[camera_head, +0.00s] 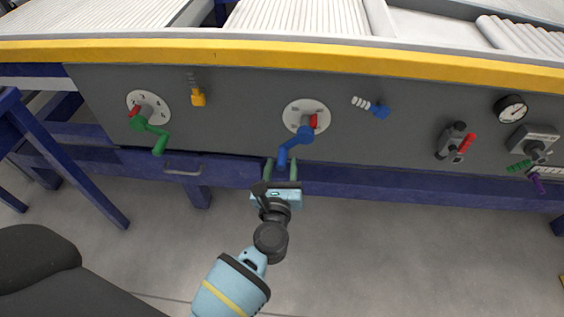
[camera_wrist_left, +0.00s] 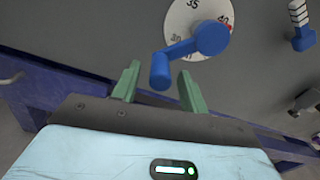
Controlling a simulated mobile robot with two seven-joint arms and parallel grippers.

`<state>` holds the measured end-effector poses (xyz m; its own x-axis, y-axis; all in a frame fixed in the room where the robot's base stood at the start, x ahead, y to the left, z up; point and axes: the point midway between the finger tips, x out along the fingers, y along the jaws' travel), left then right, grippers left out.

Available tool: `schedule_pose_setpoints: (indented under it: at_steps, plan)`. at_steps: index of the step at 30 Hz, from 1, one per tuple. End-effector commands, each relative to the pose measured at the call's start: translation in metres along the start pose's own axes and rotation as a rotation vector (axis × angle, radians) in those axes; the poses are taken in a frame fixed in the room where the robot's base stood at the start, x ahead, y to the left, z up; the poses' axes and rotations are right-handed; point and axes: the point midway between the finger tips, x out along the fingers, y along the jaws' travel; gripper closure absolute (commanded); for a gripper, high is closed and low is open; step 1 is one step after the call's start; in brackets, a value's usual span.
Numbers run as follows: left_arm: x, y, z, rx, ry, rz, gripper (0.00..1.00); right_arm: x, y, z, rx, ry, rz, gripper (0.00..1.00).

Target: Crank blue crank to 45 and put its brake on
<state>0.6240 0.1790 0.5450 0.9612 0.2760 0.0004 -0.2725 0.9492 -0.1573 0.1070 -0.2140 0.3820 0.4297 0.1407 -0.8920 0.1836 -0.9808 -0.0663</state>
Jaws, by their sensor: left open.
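The blue crank (camera_head: 298,138) is mounted on a round white dial (camera_head: 297,108) in the grey panel; its arm slants down and left. The left wrist view shows the crank (camera_wrist_left: 190,48) over the dial (camera_wrist_left: 182,15), with 30, 35 and 40 readable and a bit of red near 40. My left gripper (camera_head: 281,168) is open just below the crank. In the wrist view its green fingers (camera_wrist_left: 160,88) stand on either side of the handle's end, not closed on it. A blue lever (camera_head: 380,111) with a white ribbed stem, apparently the brake, sits right of the dial.
A green crank (camera_head: 150,130) on another dial and a yellow lever (camera_head: 198,97) are at left. A gauge (camera_head: 511,108), a red-handled lever (camera_head: 465,146) and a green-and-purple handle (camera_head: 525,168) are at right. A blue beam (camera_head: 380,187) runs below the panel; open floor lies in front.

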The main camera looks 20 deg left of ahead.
Motion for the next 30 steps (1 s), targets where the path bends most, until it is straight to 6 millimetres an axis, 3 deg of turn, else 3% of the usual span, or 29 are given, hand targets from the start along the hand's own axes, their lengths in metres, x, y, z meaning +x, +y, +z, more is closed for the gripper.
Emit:
schedule_pose_setpoints:
  at_steps: [6,14,24,30]
  plan:
    - [0.016,0.0,0.0,0.0,0.0,0.001,0.57,0.002,0.0,0.001,0.0,-0.002,0.0,0.65]
    - [0.017,0.001,0.0,0.001,0.001,0.001,0.57,0.002,0.0,0.001,0.0,-0.001,0.0,0.65]
    - [0.017,0.0,0.0,0.001,0.0,0.001,0.98,0.002,0.0,0.001,0.0,-0.002,0.0,0.65]
    - [0.017,0.001,0.0,0.001,0.0,0.001,1.0,0.002,0.0,0.001,0.0,-0.002,0.0,0.65]
